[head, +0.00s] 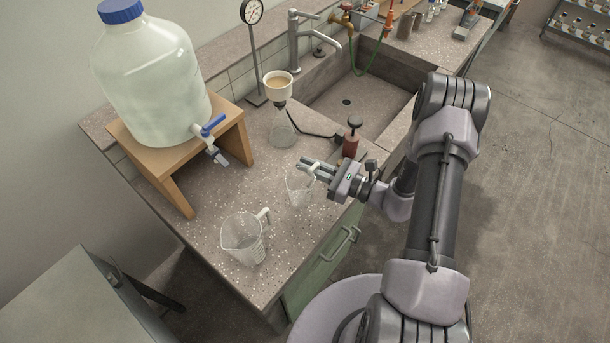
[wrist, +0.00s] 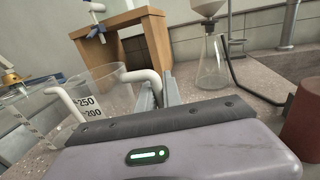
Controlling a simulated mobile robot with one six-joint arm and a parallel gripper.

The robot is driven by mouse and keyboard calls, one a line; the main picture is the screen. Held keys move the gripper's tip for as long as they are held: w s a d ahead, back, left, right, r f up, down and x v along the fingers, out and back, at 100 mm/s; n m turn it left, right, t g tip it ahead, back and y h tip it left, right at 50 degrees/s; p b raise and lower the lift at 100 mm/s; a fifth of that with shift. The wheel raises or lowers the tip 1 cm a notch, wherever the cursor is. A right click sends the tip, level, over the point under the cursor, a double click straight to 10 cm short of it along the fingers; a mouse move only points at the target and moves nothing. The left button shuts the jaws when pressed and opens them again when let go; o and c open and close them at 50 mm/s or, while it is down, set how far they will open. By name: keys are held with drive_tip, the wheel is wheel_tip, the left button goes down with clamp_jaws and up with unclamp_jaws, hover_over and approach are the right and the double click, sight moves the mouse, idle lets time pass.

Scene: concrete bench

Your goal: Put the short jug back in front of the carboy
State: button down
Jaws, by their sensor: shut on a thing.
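The smaller clear jug (head: 298,190), which looks like the short jug, is at the bench's front edge. My gripper (head: 313,168) is shut on its white handle. In the wrist view the jug (wrist: 103,88) shows 250 and 200 marks, and its handle (wrist: 143,78) meets my fingers (wrist: 158,97). It looks upright; I cannot tell whether its base touches the bench. A larger clear jug (head: 241,240) stands to its left and nearer the bench corner. The carboy (head: 152,85), with blue cap and blue tap, stands on a wooden stand (head: 168,157) at the back left.
A flask with a funnel (head: 282,128) stands behind the held jug. A cable crosses the bench there. The bench before the stand (head: 222,192) is clear.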

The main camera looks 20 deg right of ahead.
sight(305, 174)
drive_tip(key=shift+w+a+f+b, duration=0.15)
drive_tip(key=shift+f+b, duration=0.3)
drive_tip(key=shift+f, duration=0.45)
drive_tip(key=shift+w+a+f+b, duration=0.1)
drive_tip(key=shift+a+f+b, duration=0.25)
drive_tip(key=shift+f, duration=0.5)
drive_tip(key=shift+d, duration=0.1)
drive_tip(key=shift+f+b, duration=0.25)
drive_tip(key=shift+b, duration=0.05)
drive_tip(key=c, duration=1.5)
unclamp_jaws()
drive_tip(key=shift+r, duration=0.1)
